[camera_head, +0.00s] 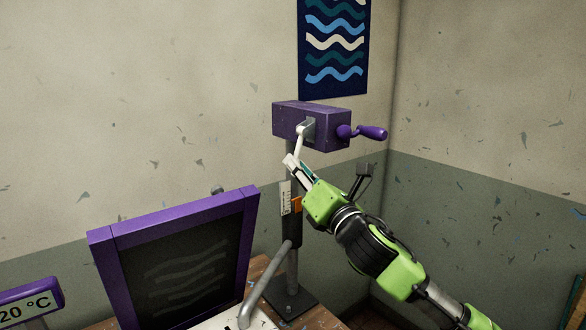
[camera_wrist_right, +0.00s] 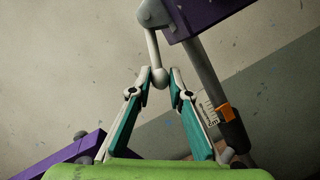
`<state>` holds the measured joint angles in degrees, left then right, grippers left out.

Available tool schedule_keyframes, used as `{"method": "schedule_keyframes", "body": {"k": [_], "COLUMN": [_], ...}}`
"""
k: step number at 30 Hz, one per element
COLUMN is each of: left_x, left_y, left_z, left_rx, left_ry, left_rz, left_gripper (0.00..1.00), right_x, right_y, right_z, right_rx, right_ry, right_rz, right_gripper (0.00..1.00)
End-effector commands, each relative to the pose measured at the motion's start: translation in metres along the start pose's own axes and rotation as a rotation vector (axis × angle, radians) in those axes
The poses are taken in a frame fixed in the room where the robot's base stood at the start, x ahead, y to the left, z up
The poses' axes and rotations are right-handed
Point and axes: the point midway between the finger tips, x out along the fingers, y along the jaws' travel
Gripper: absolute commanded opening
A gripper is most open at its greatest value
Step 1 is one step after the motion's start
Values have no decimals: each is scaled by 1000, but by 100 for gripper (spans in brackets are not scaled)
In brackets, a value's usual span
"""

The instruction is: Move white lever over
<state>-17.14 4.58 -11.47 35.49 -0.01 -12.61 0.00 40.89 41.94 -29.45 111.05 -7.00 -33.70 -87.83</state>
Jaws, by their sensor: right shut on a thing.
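The white lever (camera_head: 299,142) hangs from a grey plate on the front of the purple box (camera_head: 290,122), pointing down and slightly left in the head view. In the right wrist view the lever (camera_wrist_right: 152,46) ends in a round knob (camera_wrist_right: 160,76). My right gripper (camera_head: 291,163) reaches up from the lower right to the lever's lower end. In the right wrist view its fingertips (camera_wrist_right: 160,82) are closed around the knob, one on each side. The fingers hide the knob in the head view. My left gripper is not in view.
A purple crank handle (camera_head: 371,132) sticks out to the right of the box. A grey post (camera_head: 291,262) with a scale and orange marker holds the box. A purple-framed hinged screen (camera_head: 180,262) stands tilted at lower left, beside a temperature display (camera_head: 28,303). The wall is behind.

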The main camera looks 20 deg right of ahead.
Motion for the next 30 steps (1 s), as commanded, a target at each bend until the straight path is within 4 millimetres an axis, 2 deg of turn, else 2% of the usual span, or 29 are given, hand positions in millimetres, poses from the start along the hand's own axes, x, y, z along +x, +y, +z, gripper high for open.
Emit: {"method": "schedule_keyframes", "body": {"k": [10,21,28,29,30], "left_x": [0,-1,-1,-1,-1], "left_y": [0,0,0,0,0], "left_z": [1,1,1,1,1], "left_rx": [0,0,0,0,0], "left_ry": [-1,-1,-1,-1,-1], "left_rz": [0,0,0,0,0], "left_gripper": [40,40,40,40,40], "right_x": [0,3,3,3,3], "right_y": [-4,-23,-24,-24,-24], "right_z": [1,10,11,11,11], "right_rx": [0,0,0,0,0], "right_ry": [-1,-2,-3,-3,-3], "right_rz": [-5,-7,-8,-8,-8], "right_gripper": [6,7,8,22,33]}}
